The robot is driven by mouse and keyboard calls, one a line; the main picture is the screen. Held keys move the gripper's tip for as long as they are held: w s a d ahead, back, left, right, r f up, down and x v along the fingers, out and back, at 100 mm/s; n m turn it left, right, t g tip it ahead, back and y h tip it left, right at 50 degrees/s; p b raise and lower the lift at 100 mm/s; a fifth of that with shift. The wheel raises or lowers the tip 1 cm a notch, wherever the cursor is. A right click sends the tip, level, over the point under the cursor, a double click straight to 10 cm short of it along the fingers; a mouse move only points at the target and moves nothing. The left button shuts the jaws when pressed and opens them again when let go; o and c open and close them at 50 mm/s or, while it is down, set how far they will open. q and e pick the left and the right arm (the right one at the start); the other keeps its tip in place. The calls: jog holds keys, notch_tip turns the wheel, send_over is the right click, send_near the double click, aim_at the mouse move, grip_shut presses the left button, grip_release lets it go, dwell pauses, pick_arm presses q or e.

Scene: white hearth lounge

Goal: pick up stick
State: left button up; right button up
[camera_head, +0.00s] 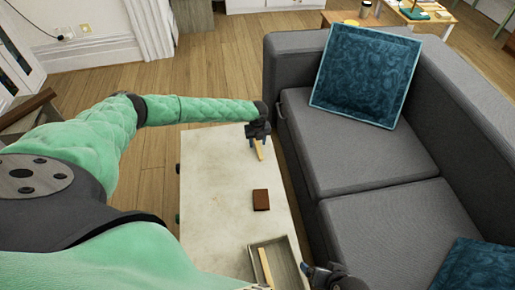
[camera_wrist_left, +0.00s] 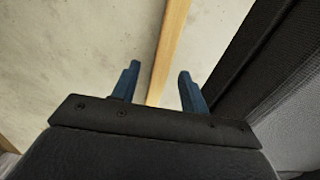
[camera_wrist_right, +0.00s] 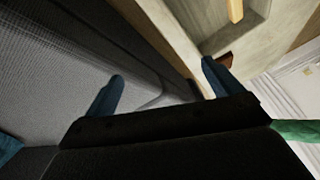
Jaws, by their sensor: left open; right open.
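A light wooden stick (camera_head: 259,149) lies on the far end of the pale table (camera_head: 215,190). My left gripper (camera_head: 253,139) is open over this stick. In the left wrist view the stick (camera_wrist_left: 169,50) runs between the two blue fingers (camera_wrist_left: 158,84), not gripped. Whether the fingers reach down beside it I cannot tell. A second stick (camera_head: 266,267) lies in a grey tray (camera_head: 285,252) at the table's near end; part of it shows in the right wrist view (camera_wrist_right: 235,10). My right gripper (camera_wrist_right: 162,85) is open and empty, beside the tray at the sofa side.
A small brown block (camera_head: 261,200) lies mid-table. A grey sofa (camera_head: 365,165) with blue cushions stands close along the table's right side. Wooden floor (camera_head: 155,190) is open to the left. The table between block and far stick is clear.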

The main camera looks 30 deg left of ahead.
pick_arm(q)
jog(key=shift+f, duration=0.4)
pick_arm(e)
jog(key=shift+w+a+f, duration=0.1)
jog(key=shift+f, duration=0.45)
jog(key=shift+w+a+f, duration=0.1)
jog(key=shift+f, duration=0.45)
pick_arm(q)
jog(key=shift+c, duration=0.5)
grip_shut()
jog(key=shift+r, duration=0.1)
pick_arm(e)
jog(key=shift+s+r, duration=0.1)
